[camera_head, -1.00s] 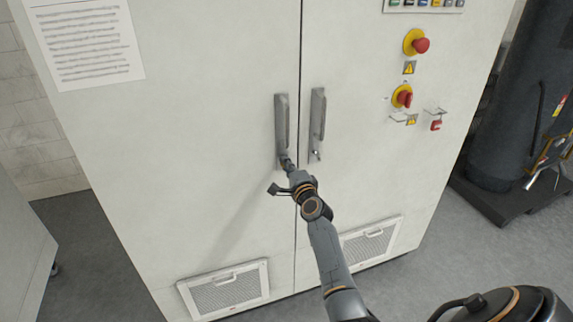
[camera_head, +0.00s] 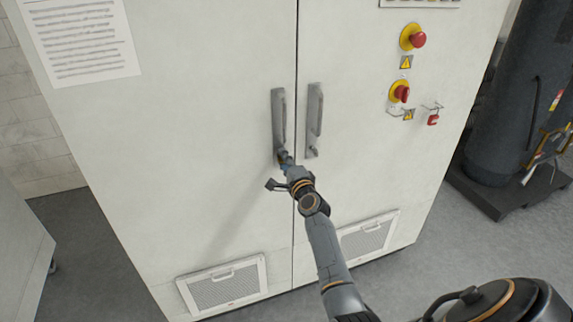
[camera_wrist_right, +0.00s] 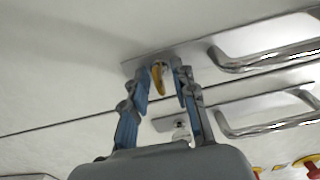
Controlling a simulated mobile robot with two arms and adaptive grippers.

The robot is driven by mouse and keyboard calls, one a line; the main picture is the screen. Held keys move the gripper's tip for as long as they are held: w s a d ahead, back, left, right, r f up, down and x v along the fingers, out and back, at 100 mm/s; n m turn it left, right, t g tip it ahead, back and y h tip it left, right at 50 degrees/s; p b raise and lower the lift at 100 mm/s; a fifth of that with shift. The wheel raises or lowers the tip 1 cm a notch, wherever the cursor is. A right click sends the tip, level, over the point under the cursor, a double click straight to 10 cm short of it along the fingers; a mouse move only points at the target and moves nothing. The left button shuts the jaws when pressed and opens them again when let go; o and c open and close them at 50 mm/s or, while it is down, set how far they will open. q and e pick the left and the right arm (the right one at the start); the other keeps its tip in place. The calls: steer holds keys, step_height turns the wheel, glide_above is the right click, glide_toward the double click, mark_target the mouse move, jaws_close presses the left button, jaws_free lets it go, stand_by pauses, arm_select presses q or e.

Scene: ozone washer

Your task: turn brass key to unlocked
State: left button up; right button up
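The brass key (camera_wrist_right: 158,78) sits in the lock at the end of the left door's handle plate (camera_wrist_right: 135,66). My right gripper (camera_wrist_right: 162,82) reaches this lock, with one blue finger on each side of the key. The fingers are apart, and gaps show between them and the key. In the head view my right gripper (camera_head: 284,160) is at the lower end of the left door handle (camera_head: 279,118) and hides the key. My left gripper is in neither view.
The right door's handle (camera_head: 315,112) stands close beside, with a silver-coloured lock piece (camera_wrist_right: 181,133) below it. Red knobs on yellow plates (camera_head: 412,37) and a small red padlock-like item (camera_head: 433,119) are farther right. Vent grilles (camera_head: 224,283) are low on the doors.

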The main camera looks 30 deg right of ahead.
steer(key=v, duration=1.2)
steer(key=s+a+f+n+g+y, duration=0.1)
steer(key=a+f+n+g, duration=0.2)
steer(key=f, duration=0.8)
steer(key=s+a+f+n+g+y, duration=0.25)
steer(key=a+f, duration=0.35)
steer(key=f, duration=0.6)
steer(key=s+a+f+n+g, duration=0.2)
steer(key=s+a+f+n, duration=0.1)
steer(key=s+f, duration=0.3)
steer(key=s+a+f+n+g, duration=0.1)
steer(key=s+a+f+n, duration=0.15)
steer(key=f, duration=0.65)
steer(key=s+f+n+g, duration=0.2)
steer(key=s+f+n, duration=0.2)
steer(key=s, duration=0.8)
steer(key=s+a+f+n+g, duration=0.1)
steer(key=s+f+n+g, duration=0.2)
steer(key=s+f, duration=0.5)
steer(key=s+a+f+n+g, duration=0.1)
steer(key=s+f+n+g, duration=0.2)
steer(key=s, duration=1.4)
step_height(320, 180, down, 3)
steer(key=shift+s+a+f+n+b, duration=0.1)
steer(key=shift+s+a+n+b, duration=0.2)
steer(key=shift+n, duration=0.9)
